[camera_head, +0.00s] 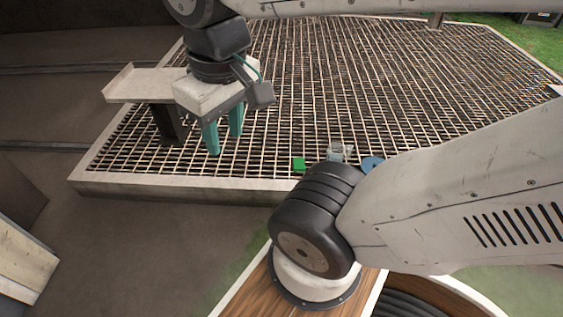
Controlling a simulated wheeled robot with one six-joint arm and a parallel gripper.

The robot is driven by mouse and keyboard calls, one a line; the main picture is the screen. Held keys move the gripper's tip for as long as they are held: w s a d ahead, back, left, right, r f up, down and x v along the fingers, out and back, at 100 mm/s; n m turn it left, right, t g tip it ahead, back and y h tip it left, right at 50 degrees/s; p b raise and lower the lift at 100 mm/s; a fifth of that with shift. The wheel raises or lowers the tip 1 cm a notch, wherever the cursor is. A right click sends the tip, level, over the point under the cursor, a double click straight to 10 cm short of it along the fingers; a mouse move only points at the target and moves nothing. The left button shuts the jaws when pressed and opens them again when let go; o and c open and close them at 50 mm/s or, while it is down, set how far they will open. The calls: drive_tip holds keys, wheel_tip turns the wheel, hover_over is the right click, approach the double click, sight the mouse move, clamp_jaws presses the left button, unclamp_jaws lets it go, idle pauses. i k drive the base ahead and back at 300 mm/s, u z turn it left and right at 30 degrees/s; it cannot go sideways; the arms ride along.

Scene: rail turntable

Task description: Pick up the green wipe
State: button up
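A small bright green wipe (299,164) lies on the metal grating near its front edge, just left of a clear object. My gripper (223,142) hangs above the grating, up and to the left of the green wipe. Its two teal fingers point down and stand apart, with nothing visible between them. The gripper is apart from the wipe. My arm's lower joint and link cover the area just below and to the right of the wipe.
A clear, glass-like object (340,151) and a blue round object (372,163), partly hidden by my arm, are right of the wipe. A pale bench-like ledge (140,84) stands at the grating's left. The grating (400,90) behind is mostly clear.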

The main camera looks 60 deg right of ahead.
sight(298, 164)
drive_tip(key=z, duration=0.25)
drive_tip(key=i, duration=0.65)
drive_tip(key=z, duration=0.85)
drive_tip(key=i, duration=0.3)
drive_tip(key=z, duration=0.3)
